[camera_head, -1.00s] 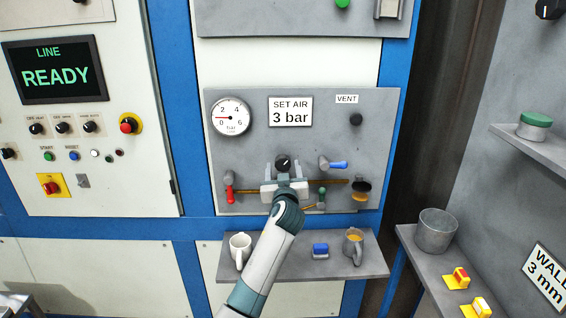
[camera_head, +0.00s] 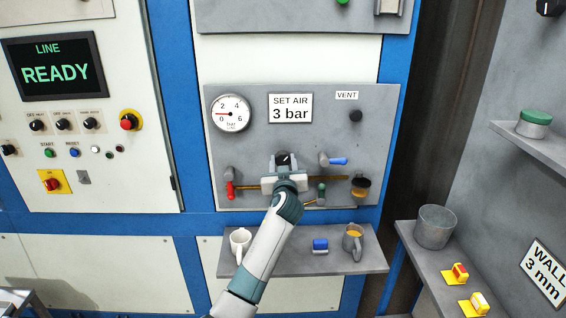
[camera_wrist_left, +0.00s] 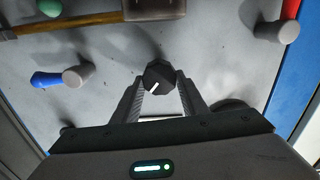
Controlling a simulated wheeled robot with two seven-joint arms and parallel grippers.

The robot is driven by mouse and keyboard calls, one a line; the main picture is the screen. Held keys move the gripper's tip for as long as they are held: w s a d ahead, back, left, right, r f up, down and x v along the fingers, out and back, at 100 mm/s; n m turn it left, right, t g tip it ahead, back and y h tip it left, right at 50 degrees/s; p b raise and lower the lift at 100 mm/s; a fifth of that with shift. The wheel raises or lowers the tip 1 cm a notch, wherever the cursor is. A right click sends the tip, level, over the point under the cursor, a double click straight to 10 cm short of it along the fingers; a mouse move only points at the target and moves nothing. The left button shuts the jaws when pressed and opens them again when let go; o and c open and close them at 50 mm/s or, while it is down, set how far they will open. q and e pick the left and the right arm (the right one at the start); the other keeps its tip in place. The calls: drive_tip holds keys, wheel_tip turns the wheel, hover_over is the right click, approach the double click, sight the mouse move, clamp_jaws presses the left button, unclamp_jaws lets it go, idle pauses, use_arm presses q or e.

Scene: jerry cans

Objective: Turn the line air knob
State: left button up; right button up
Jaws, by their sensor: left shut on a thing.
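The black air knob (camera_head: 283,158) with a white pointer line sits on the grey panel (camera_head: 300,135), below the "SET AIR 3 bar" sign (camera_head: 290,108). My left gripper (camera_head: 283,168) reaches up to it from below. In the left wrist view the knob (camera_wrist_left: 159,75) lies between the two fingertips of the gripper (camera_wrist_left: 161,85), which are shut on it. The round gauge (camera_head: 230,114) is at the panel's left; its needle points left, near the low end of the scale. My right gripper is not seen.
A red-handled valve (camera_head: 230,188) is left of my gripper and a blue-handled valve (camera_head: 336,161) is right of it. A brass pipe (camera_head: 328,178) runs behind.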

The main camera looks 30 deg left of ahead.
use_arm(q)
drive_tip(key=shift+m, duration=0.5)
drive_tip(key=shift+d+m, duration=0.1)
drive_tip(key=shift+m, duration=0.9)
drive_tip(key=m, duration=0.2)
drive_tip(key=shift+m, duration=0.3)
drive_tip(key=m+p, duration=0.1)
drive_tip(key=m, duration=0.1)
drive_tip(key=shift+w+d+m, duration=0.1)
drive_tip(key=shift+m, duration=0.3)
drive_tip(key=m+p, duration=0.1)
drive_tip(key=m, duration=0.2)
drive_tip(key=shift+m, duration=0.3)
drive_tip(key=m+p, duration=0.2)
drive_tip(key=m, duration=0.3)
drive_tip(key=shift+f, duration=0.1)
drive_tip(key=m, duration=0.1)
drive_tip(key=m+p, duration=0.1)
drive_tip(key=m, duration=0.1)
drive_tip(key=m+p, duration=0.1)
drive_tip(key=m, duration=0.1)
drive_tip(key=shift+d+f, duration=0.1)
drive_tip(key=shift+f, duration=0.15)
drive_tip(key=shift+m+p, duration=0.3)
